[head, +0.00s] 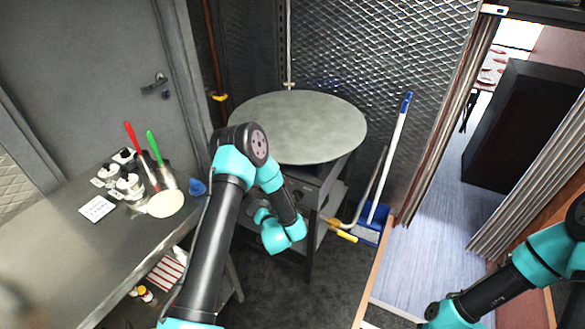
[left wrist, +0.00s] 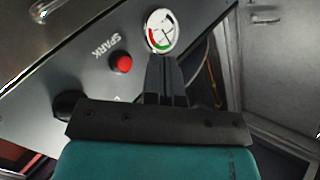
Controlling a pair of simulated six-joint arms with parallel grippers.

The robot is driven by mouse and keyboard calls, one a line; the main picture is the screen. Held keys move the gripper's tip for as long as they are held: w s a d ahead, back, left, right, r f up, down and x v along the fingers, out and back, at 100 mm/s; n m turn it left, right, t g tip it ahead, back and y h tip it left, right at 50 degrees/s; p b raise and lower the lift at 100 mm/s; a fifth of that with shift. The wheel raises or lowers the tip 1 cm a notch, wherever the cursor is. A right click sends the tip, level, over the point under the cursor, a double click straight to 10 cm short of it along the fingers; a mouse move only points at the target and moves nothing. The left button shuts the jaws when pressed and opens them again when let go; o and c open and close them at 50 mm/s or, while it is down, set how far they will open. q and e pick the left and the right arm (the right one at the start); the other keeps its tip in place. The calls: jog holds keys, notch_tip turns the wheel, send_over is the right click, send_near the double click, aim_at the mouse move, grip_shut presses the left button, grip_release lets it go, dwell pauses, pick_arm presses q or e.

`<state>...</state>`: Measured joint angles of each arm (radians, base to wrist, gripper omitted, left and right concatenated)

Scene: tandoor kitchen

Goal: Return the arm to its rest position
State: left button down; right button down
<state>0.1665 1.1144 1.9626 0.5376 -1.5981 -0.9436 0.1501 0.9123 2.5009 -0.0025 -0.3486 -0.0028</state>
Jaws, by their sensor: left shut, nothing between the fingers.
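My left arm (head: 211,245) rises from the bottom of the head view, bends at a teal and black elbow, and folds down in front of the round-topped tandoor stand (head: 297,125). Its teal wrist (head: 281,236) hangs before the stand's front; the fingers are hard to make out there. In the left wrist view my left gripper (left wrist: 167,62) is shut and empty. Its fingertips overlap the lower edge of a round gauge (left wrist: 163,31) in the picture; I cannot tell whether they touch it. My right arm (head: 500,285) enters at the lower right, its gripper out of view.
A grey counter (head: 75,255) at left holds jars (head: 128,184), red- and green-handled tools, a pale flat disc (head: 165,204) and a blue bowl (head: 197,187). A red button (left wrist: 122,64) is beside the gauge. A broom and dustpan (head: 367,233) stand right of the tandoor.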

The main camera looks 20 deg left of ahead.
pick_arm(q)
jog(key=s+d+f+g+h, duration=0.5)
jog(key=s+d+f+h, duration=0.1)
jog(key=s+d+h, duration=0.35)
jog(key=s+d+g+h, duration=0.2)
jog(key=s+d+g, duration=0.1)
jog(key=s, duration=0.4)
jog(key=s+d+n+g+h, duration=0.1)
jog(key=s+d+g+h, duration=0.2)
jog(key=s, duration=0.5)
jog(key=shift+s+d+r+g, duration=0.15)
jog(key=shift+s+r+g, duration=0.15)
jog(key=shift+g, duration=0.1)
jog(key=c, duration=1.8)
grip_release()
